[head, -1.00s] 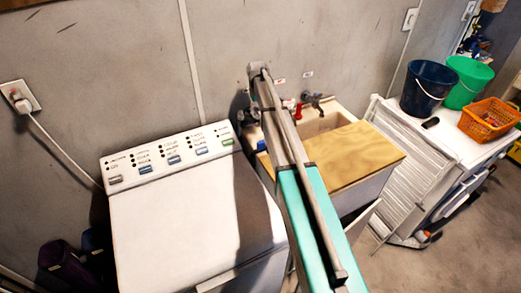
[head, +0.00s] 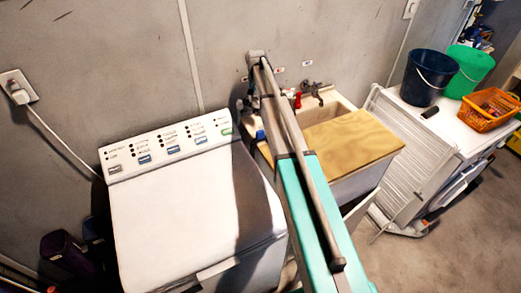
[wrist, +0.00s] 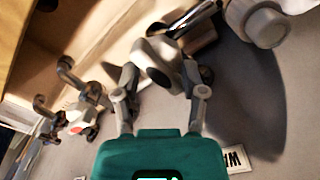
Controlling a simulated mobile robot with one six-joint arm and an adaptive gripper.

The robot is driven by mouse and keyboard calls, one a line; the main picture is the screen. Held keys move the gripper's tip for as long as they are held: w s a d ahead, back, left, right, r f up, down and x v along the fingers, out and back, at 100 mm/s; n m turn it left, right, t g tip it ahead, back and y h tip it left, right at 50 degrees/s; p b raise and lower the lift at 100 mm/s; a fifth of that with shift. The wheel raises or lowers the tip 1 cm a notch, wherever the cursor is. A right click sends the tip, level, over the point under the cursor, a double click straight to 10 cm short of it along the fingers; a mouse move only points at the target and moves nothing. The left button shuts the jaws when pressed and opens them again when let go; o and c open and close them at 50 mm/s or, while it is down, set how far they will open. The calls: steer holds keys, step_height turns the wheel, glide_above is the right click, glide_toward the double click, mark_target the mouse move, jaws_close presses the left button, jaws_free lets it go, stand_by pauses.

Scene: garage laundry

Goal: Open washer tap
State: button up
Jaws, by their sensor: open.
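In the wrist view my gripper (wrist: 160,68) is open, its two fingers either side of a pale grey rounded piece (wrist: 155,58) that looks like a tap handle. I cannot tell whether the fingers touch it. A white label beginning "WA" (wrist: 237,158) is on the wall beside my gripper. A dark metal spout or pipe end (wrist: 185,20) lies just beyond the fingers. In the head view my arm reaches to the wall behind the washer (head: 190,215) and hides most of the gripper and the washer tap.
Another tap with a red mark (wrist: 78,128) shows at the left of the wrist view. Buckets (head: 427,78) and an orange basket (head: 488,112) stand at right.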

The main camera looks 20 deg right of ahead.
steer(key=m, duration=0.5)
steer(key=shift+m, duration=0.3)
steer(key=m, duration=0.5)
step_height(320, 180, up, 14)
steer(key=p, duration=1.4)
steer(key=s+a+f+n+b, duration=0.2)
steer(key=s+f+n+b, duration=0.2)
steer(key=s, duration=0.6)
steer(key=s+a+f+n+b, duration=0.2)
steer(key=s+f+n+b, duration=0.2)
steer(key=s, duration=0.7)
steer(key=s+a+f+n+b, duration=0.3)
steer(key=s+f+n+b, duration=0.1)
steer(key=s, duration=0.6)
steer(key=shift+s+n, duration=0.3)
steer(key=shift+n, duration=0.2)
steer(key=shift+w, duration=0.1)
step_height(320, 180, up, 12)
steer(key=m+p, duration=0.4)
steer(key=p, duration=0.8)
glide_above(257, 99)
steer(key=shift+w+f, duration=0.1)
